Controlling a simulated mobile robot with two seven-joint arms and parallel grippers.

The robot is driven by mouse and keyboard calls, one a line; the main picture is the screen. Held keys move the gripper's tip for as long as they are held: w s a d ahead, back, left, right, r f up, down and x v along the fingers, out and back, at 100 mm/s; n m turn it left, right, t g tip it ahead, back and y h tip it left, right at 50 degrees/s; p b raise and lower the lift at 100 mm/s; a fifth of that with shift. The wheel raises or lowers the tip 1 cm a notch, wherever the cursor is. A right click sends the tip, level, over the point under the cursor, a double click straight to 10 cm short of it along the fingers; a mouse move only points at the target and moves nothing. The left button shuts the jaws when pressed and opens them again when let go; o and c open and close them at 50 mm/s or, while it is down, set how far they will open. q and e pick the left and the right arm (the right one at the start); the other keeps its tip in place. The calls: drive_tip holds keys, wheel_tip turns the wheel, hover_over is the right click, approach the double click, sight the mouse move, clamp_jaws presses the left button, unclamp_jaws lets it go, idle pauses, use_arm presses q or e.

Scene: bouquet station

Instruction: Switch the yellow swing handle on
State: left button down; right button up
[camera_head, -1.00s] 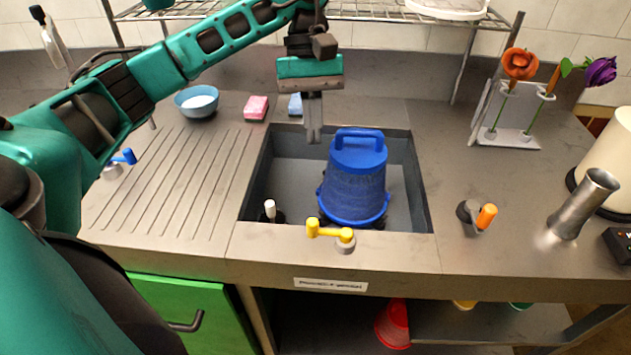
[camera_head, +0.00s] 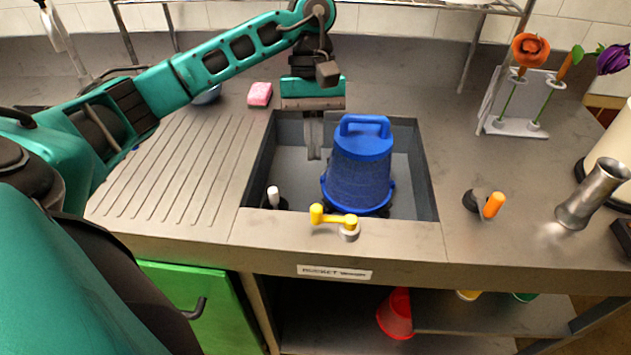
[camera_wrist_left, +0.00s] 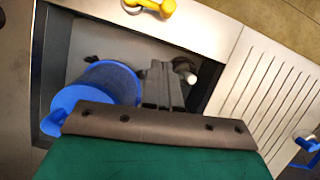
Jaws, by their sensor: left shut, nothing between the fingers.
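The yellow swing handle (camera_head: 333,217) sits on a grey base at the front edge of the counter, just in front of the sink. Its arm points left from the base, ending in a yellow knob. It also shows at the top of the left wrist view (camera_wrist_left: 150,5). My left gripper (camera_head: 314,155) points down over the sink, behind the handle and left of the blue bucket (camera_head: 358,170). Its fingers are together and empty, apart from the handle. In the left wrist view the fingers (camera_wrist_left: 162,88) show beside the bucket (camera_wrist_left: 105,85). My right gripper is not in view.
The sink (camera_head: 262,150) holds the upturned bucket and a white-tipped knob (camera_head: 273,194). An orange handle (camera_head: 493,205) and a metal vase (camera_head: 590,192) stand right. A pink sponge (camera_head: 260,94) lies behind. Ribbed counter (camera_head: 165,180) is clear at left.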

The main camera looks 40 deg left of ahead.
use_arm(q)
drive_tip(key=s+d+f, duration=0.1)
drive_tip(key=s, duration=0.1)
drive_tip(key=s+d+f+p, duration=0.1)
drive_tip(key=s+d+f, duration=0.1)
drive_tip(key=shift+s+d+f, duration=0.1)
drive_tip(key=shift+d+f, duration=0.1)
drive_tip(key=shift+d, duration=0.05)
drive_tip(key=shift+n, duration=0.3)
drive_tip(key=shift+s+n, duration=0.25)
drive_tip(key=shift+n, duration=0.25)
drive_tip(key=shift+s+n+t+h+b, duration=0.15)
drive_tip(key=shift+n+t+h+b, duration=0.2)
drive_tip(key=shift+n, duration=0.25)
